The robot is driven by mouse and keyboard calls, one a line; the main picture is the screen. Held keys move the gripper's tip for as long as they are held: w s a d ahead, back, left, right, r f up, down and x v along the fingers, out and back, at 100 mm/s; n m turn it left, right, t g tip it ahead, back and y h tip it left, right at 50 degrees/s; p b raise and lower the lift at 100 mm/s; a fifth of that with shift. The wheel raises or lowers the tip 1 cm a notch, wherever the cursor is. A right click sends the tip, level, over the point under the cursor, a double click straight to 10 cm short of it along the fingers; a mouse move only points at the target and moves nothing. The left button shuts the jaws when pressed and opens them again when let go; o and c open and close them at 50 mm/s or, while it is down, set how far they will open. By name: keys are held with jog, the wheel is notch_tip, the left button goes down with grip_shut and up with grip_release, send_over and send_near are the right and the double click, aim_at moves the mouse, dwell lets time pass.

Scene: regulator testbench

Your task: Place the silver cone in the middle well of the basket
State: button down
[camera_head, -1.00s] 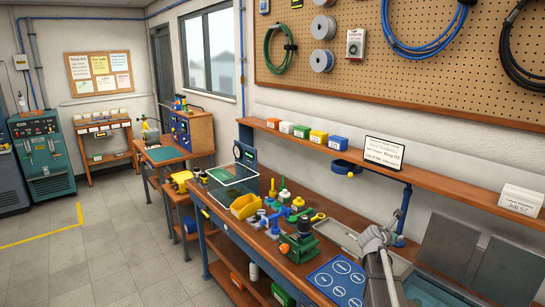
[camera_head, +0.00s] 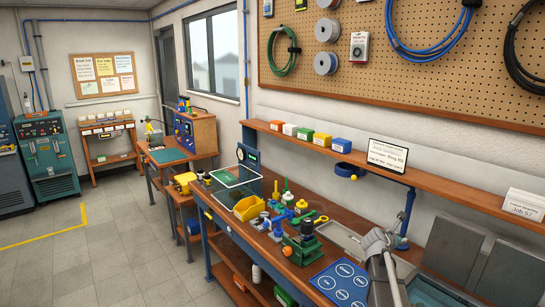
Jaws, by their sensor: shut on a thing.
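My gripper (camera_head: 377,242) is at the lower right, above the right part of the wooden workbench (camera_head: 309,276), with my grey arm below it. It is small and seen from behind. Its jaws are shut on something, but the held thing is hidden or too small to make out. I cannot pick out the silver cone. I also cannot make out a basket with a middle well; an open teal-lined tank (camera_head: 432,293) at the lower right corner is only partly in view.
A blue mat with white rings (camera_head: 341,284) lies left of my arm. A green and black fixture (camera_head: 302,245), a yellow bin (camera_head: 250,207) and several small parts crowd the bench. A shelf (camera_head: 370,165) with a sign (camera_head: 388,155) runs along the wall. A grey tray (camera_head: 343,237) lies behind the mat.

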jog(key=shift+f+b, duration=2)
jog(key=shift+f, duration=0.25)
jog(key=shift+a, duration=0.1)
